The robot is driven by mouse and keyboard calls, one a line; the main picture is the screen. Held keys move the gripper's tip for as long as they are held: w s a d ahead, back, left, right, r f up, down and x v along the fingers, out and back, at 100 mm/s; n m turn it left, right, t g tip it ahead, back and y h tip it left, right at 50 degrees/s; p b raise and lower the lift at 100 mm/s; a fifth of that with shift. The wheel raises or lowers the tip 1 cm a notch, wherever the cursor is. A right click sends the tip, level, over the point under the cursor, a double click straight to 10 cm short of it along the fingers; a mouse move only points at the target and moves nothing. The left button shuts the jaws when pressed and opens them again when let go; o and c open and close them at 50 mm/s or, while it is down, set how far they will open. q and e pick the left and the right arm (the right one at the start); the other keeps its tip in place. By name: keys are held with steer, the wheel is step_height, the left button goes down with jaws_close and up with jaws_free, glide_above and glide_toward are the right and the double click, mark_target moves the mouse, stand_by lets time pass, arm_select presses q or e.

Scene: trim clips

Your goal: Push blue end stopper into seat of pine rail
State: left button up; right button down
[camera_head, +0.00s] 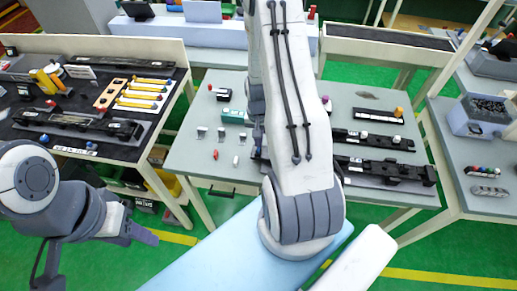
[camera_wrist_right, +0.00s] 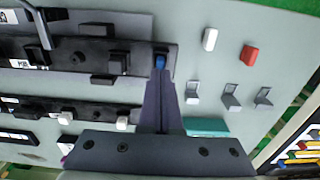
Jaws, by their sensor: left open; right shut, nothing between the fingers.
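A small blue end stopper (camera_wrist_right: 160,62) sits at the end of a long dark rail (camera_wrist_right: 135,60) in the right wrist view, which I take for the pine rail; how deep it sits is hidden. My right gripper (camera_wrist_right: 160,78) is shut and empty, its tips right at the stopper; whether they touch it I cannot tell. In the head view this rail (camera_head: 385,169) lies along the near side of the middle table, its left part and my right gripper hidden behind my right arm. My left gripper (camera_head: 145,234) is open and empty in front of the tables, at lower left.
A white piece (camera_wrist_right: 210,39), a red piece (camera_wrist_right: 249,54) and three grey clips (camera_wrist_right: 232,97) lie beside the rail's end. A second dark rail (camera_head: 374,140) runs behind. A teal box (camera_head: 233,116) stands farther back. A left table (camera_head: 155,143) holds yellow-ended rods.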

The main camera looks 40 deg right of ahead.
steer(key=shift+f, duration=0.15)
stand_by(0.3)
step_height(320, 180, up, 7)
steer(key=p, duration=0.5)
stand_by(0.6)
